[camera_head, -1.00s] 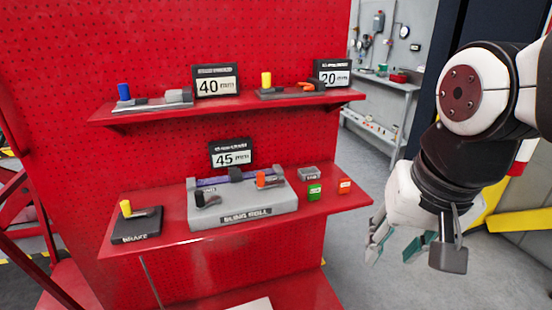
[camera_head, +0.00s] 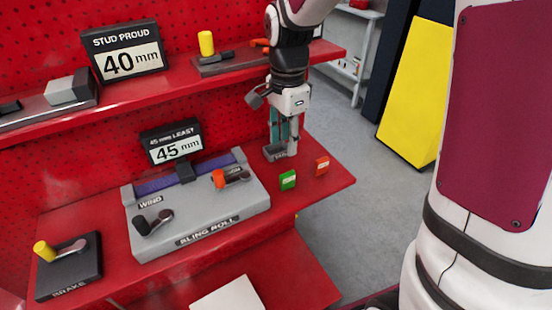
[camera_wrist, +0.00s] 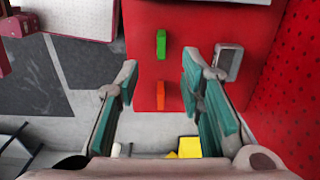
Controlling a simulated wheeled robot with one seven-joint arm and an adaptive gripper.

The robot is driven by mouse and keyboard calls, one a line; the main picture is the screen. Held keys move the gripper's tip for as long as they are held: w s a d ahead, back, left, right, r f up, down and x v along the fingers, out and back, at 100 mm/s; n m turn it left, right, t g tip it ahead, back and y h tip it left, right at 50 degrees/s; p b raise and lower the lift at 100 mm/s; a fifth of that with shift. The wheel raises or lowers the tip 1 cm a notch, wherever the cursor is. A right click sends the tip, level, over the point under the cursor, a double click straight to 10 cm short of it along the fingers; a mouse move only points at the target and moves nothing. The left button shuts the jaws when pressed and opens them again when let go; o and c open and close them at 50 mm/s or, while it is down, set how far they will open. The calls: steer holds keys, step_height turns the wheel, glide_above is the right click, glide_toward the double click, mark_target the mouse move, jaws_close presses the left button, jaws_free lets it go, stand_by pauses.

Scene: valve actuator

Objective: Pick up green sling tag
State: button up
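The green sling tag (camera_head: 288,180) stands on the lower red shelf, right of the grey bling roll unit. In the wrist view the green tag (camera_wrist: 160,43) lies ahead, between the lines of the two fingers and beyond their tips. My gripper (camera_head: 284,130) is above the shelf, behind the green tag in the head view.
A small grey box (camera_wrist: 229,62) sits beside the right finger in the wrist view. The bling roll unit (camera_head: 205,215) with its levers is left of the tags. The upper shelf (camera_head: 195,82) and red pegboard are behind. The shelf front by the tags is clear.

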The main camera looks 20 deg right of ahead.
mark_target(288, 174)
step_height(288, 174, down, 9)
steer(key=shift+d+r, duration=0.1)
steer(key=shift+r, duration=0.05)
steer(key=f, duration=0.2)
steer(key=d+f+p, duration=0.1)
steer(key=f, duration=0.1)
steer(key=shift+w, duration=0.2)
steer(key=shift+f, duration=0.55)
steer(key=shift+c, duration=0.6)
jaws_close()
